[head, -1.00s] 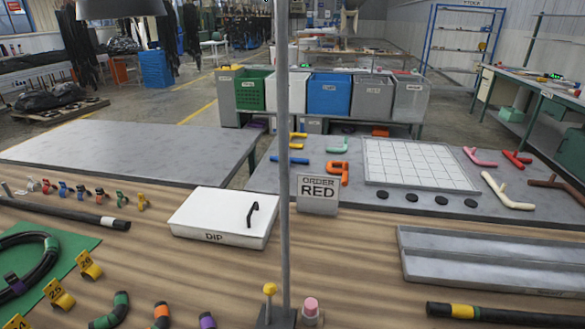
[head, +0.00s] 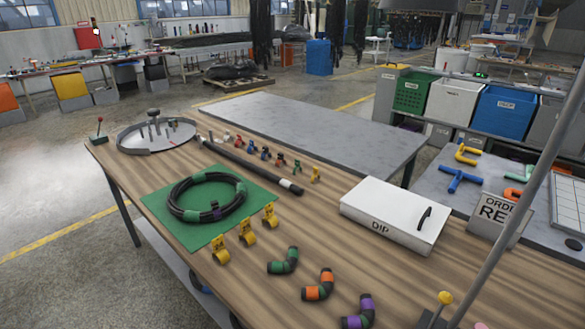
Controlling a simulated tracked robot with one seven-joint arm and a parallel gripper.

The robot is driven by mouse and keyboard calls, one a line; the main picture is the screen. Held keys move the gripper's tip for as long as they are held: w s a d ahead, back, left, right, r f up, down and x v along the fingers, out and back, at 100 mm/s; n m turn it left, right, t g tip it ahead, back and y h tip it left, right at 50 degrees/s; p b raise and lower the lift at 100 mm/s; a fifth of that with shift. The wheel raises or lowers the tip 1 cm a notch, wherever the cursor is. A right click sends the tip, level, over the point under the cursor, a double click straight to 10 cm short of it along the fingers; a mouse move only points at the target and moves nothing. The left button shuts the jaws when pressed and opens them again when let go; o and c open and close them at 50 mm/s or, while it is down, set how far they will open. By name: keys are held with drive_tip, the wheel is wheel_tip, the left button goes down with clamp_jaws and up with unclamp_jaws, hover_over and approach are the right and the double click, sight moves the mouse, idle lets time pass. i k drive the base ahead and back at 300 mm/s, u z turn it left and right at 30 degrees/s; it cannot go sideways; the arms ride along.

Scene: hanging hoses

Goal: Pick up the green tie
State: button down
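Small coloured ties or clips stand in a row on the wooden table, behind the dark straight hose. The green tie (head: 297,166) appears to be the upright one near the right end of the row, just left of the yellow tie (head: 315,174). It is small in the picture, so its exact shape is hard to tell. Red and blue ties (head: 265,153) stand further left in the row. My gripper is not in view.
A dark straight hose (head: 245,163) lies in front of the ties. A coiled hose (head: 178,205) lies on a green mat (head: 156,206). Numbered yellow clips (head: 246,233) and short bent hoses (head: 318,288) stand nearer. A white DIP box (head: 378,206) is to the right; a grey pole (head: 520,190) crosses the right side.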

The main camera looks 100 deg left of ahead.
sight(297, 162)
drive_tip(key=u, duration=0.6)
drive_tip(key=i, duration=0.2)
drive_tip(key=u, duration=2.6)
drive_tip(key=k, duration=0.75)
drive_tip(key=u, duration=0.25)
drive_tip(key=i, duration=0.7)
drive_tip(key=z, duration=0.6)
drive_tip(key=k, duration=0.05)
drive_tip(key=u, duration=0.4)
